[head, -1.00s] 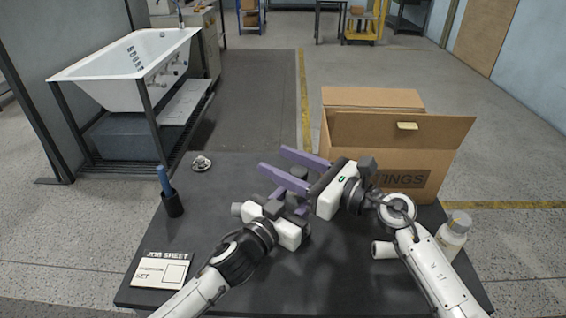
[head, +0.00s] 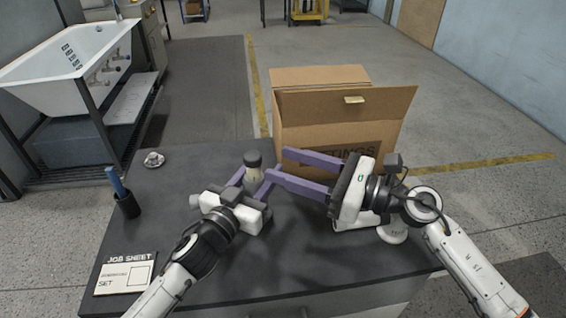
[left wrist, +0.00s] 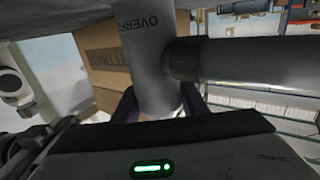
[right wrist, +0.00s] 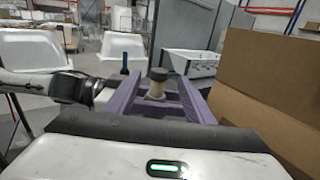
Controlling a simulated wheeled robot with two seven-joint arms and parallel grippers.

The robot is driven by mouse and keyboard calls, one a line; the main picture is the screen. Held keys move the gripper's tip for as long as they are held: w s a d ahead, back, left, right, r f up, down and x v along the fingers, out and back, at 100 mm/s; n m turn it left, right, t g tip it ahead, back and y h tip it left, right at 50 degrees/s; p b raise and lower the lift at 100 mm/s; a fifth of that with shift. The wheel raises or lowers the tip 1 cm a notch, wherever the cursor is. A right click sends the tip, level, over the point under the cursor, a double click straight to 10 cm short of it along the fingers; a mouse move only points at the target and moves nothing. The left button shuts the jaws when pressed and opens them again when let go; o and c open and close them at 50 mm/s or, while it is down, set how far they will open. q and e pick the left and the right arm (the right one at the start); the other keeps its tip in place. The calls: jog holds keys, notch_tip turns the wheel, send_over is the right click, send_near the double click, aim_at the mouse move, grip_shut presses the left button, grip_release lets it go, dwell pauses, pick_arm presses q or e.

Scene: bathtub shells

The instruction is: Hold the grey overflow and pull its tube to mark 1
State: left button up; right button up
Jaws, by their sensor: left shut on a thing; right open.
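The grey overflow (head: 254,174) stands between the fingers of my left gripper (head: 255,180), which is shut on it. In the left wrist view the overflow's light grey body (left wrist: 152,60) carries dark lettering, partly cut off. Its darker grey tube (left wrist: 255,64) runs to the right from a collar. In the head view the tube's dark end (head: 253,158) points up. My right gripper (head: 276,163) is open, its purple fingers pointing at the tube from the right. The tube shows between those fingers in the right wrist view (right wrist: 158,74), apparently untouched. I cannot make out mark 1.
An open cardboard box (head: 310,115) stands just behind the grippers. A dark cup with a blue item (head: 127,204), a small metal part (head: 154,159) and a job sheet (head: 127,272) are on the left of the dark table (head: 180,190). A bathtub (head: 70,60) stands beyond.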

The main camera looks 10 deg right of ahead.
pick_arm(q)
jog(key=o, duration=1.2)
